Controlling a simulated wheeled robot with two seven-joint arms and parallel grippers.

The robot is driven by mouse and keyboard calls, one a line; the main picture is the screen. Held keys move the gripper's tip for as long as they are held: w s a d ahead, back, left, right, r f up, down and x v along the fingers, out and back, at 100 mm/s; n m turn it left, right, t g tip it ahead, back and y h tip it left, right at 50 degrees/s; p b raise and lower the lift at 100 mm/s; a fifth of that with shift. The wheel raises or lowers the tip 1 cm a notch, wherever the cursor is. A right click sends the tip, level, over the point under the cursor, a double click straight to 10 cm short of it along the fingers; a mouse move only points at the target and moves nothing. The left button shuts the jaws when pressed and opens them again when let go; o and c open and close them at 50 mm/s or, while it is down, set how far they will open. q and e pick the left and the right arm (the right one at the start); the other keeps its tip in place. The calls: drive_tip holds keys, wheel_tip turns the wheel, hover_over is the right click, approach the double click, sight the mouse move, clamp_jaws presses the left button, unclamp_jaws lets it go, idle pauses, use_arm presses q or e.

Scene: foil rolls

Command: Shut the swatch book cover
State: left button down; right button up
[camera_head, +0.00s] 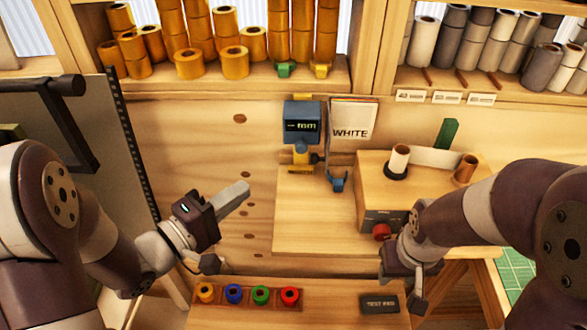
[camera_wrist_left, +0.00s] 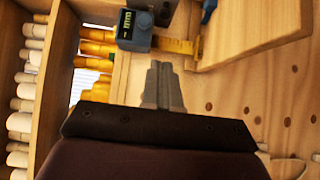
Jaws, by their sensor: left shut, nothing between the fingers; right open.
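The swatch book (camera_head: 352,122) hangs on the wooden back wall, with a white page reading "WHITE" facing out. I cannot tell its cover apart from its pages. My left gripper (camera_head: 236,196) is shut and empty, in the air to the left of the book and lower in the picture, apart from it. Its shut fingers also show in the left wrist view (camera_wrist_left: 162,85), where I cannot make out the book. My right gripper (camera_head: 412,292) points down near the front bench, well below and right of the book. It is open, partly hidden by its own arm.
A blue gauge (camera_head: 302,124) is mounted just left of the book; it also shows in the left wrist view (camera_wrist_left: 134,28). A blue clip (camera_head: 338,181) sits below the book. A wooden box (camera_head: 380,195) with a red knob stands at right. Colored rolls (camera_head: 260,295) line the front bench.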

use_arm(q)
drive_tip(key=s+d+p+x, duration=0.1)
drive_tip(key=s+d+x, duration=0.1)
drive_tip(key=x, duration=1)
drive_tip(key=shift+w+d, duration=0.2)
drive_tip(key=shift+f, duration=0.1)
